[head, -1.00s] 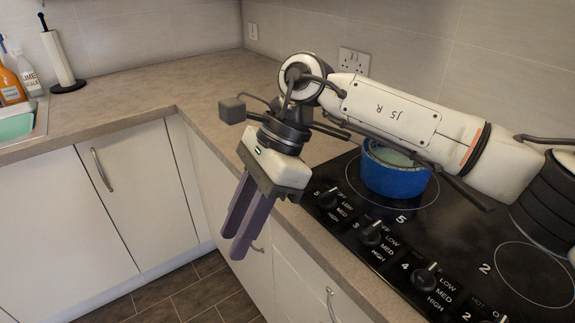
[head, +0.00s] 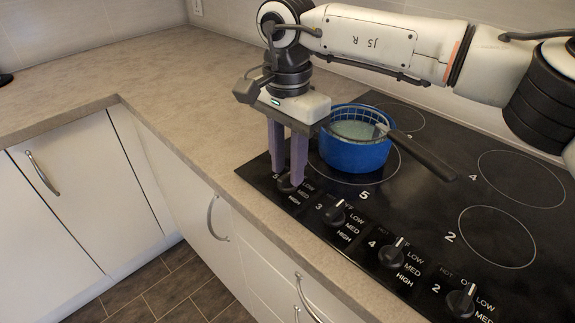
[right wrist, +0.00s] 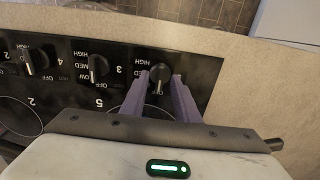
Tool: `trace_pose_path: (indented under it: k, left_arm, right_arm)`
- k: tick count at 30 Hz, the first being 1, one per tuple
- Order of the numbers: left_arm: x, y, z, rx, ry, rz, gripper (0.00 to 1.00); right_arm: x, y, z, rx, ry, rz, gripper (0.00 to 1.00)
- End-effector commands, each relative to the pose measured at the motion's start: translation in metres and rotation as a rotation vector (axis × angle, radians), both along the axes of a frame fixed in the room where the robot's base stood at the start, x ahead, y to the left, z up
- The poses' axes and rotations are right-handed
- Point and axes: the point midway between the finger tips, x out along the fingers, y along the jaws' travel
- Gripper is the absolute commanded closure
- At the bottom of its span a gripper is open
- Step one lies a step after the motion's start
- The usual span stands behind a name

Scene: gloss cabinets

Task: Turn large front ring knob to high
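My right gripper (head: 287,174) points down at the knob (head: 285,185) at the left end of the row, marked 5. Its two purple fingers are apart. In the right wrist view this black knob (right wrist: 160,72) shows between the open fingertips (right wrist: 160,78), one on each side; I cannot tell whether either touches it. The knob's pale pointer appears to face the OFF side, away from HIGH. The ring marked 5 (head: 390,176) on the black hob carries a blue pot. My left gripper is not in view.
The blue pot (head: 353,154) holds a wire basket whose dark handle (head: 425,153) reaches right over the hob. Other knobs (head: 334,213), (head: 392,253), (head: 460,300) line the front edge. The worktop (head: 150,80) to the left is clear.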

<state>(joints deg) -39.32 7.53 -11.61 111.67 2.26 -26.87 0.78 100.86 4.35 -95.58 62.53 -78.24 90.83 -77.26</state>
Motion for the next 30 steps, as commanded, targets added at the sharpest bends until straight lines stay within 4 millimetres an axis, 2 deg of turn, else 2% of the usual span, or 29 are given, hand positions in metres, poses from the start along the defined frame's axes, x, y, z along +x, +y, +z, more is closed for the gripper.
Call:
trace_pose_path:
  k: [4,12,17,30]
  left_arm:
    - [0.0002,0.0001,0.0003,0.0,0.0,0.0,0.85]
    - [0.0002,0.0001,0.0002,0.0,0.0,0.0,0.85]
    - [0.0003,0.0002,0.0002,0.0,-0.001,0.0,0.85]
    - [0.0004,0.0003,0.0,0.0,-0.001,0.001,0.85]
  right_arm:
    - [0.0,-0.0001,-0.0087,0.001,0.001,-0.001,0.72]
    - [0.0,-0.0001,-0.0096,0.001,-0.001,-0.001,0.74]
    - [0.0001,-0.0001,-0.0094,0.001,0.0,-0.001,1.0]
    - [0.0001,0.0,-0.009,0.001,0.001,-0.058,1.0]
